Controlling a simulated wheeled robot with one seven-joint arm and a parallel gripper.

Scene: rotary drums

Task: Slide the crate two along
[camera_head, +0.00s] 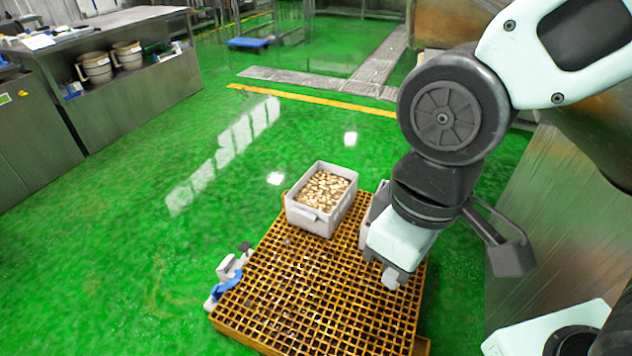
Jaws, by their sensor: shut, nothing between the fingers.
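A light grey crate (313,219), filled with small brown and cream pieces, stands upright at the far left part of an orange-brown slatted grid platform (300,285). A second grey box-like shape (372,212) shows just right of it, mostly hidden by my arm, so I cannot tell what it holds. My gripper (391,281) points down over the right part of the grid, in front and to the right of the filled crate, apart from it. It is shut and empty. I cannot tell how far its tips are above the grid.
A grey and blue device (228,277) sits at the grid's left edge. The front and middle of the grid are bare. Green floor (150,215) is open to the left. A metal bench (120,75) with buckets stands at the back left. Metal panels (570,230) rise on the right.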

